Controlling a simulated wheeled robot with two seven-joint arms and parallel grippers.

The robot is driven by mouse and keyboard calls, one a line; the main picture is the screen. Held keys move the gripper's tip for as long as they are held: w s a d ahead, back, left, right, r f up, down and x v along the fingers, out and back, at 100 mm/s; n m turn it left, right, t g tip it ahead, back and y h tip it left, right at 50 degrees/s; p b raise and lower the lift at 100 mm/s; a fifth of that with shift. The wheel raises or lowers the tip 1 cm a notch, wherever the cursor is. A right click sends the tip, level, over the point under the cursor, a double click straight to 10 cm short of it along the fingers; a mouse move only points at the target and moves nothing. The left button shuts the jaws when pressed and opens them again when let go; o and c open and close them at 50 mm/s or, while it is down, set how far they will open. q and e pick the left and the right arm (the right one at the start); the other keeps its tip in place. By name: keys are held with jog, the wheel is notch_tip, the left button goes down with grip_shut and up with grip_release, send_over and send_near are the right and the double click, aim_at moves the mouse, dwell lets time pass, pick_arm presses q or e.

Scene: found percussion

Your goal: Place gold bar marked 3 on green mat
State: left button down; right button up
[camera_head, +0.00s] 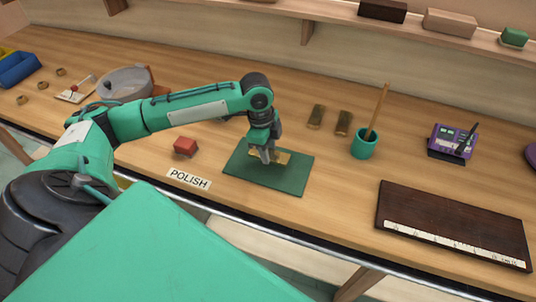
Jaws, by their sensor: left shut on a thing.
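The green mat (291,184) lies on the wooden bench, behind and right of a label reading POLISH. A gold bar (283,158) is at the mat's back half, and my left gripper (267,158) is shut on it from above. The gripper hides part of the bar, and I cannot read a number on it. I cannot tell whether the bar touches the mat. Two darker bronze-gold bars (316,116) (343,122) lie on the bench behind and right of the mat. My right gripper is not in view.
A red block (185,147) sits left of the mat, near the POLISH label (188,179). A teal cup (363,145) holding a stick stands to the right. A dark wooden board (450,218) lies front right, and a purple device (453,141) sits behind it. A grey bowl (125,84) is back left.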

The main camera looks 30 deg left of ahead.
pick_arm(q)
notch_tip(320, 180, down, 3)
jog(key=shift+r, duration=0.15)
jog(key=c, duration=0.9)
grip_release()
jog(key=r, duration=0.4)
jog(key=a+r, duration=0.1)
jog(key=r, duration=0.3)
jog(key=r+b, duration=0.1)
jog(key=r, duration=0.3)
jog(key=shift+s+a, duration=0.2)
jog(key=shift+a, duration=0.2)
jog(key=shift+f, duration=0.1)
